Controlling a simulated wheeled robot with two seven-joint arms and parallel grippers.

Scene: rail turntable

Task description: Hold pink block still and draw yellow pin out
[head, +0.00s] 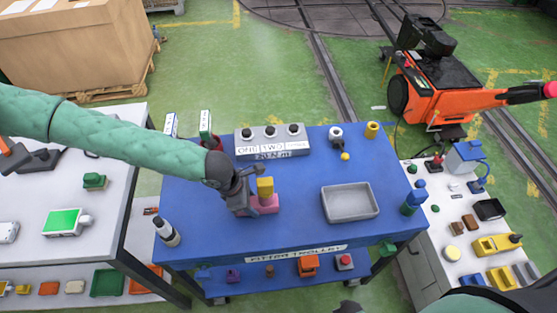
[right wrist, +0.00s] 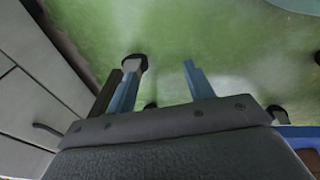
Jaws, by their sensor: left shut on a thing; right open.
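The pink block (head: 268,206) sits on the blue top of the fitter trolley (head: 300,222), left of the grey tray. The yellow pin (head: 265,188) stands upright in the block, its thick yellow head showing above it. My left gripper (head: 250,199) comes in from the left and is shut on the pink block, hiding its left side. The pin's lower part is hidden in the block. My right gripper (right wrist: 160,70) is open and empty in the right wrist view, over the green floor, away from the block and pin.
An empty grey tray (head: 350,203) lies right of the block. A labelled grey box with black knobs (head: 270,140) stands behind it. The trolley top between block and tray is clear.

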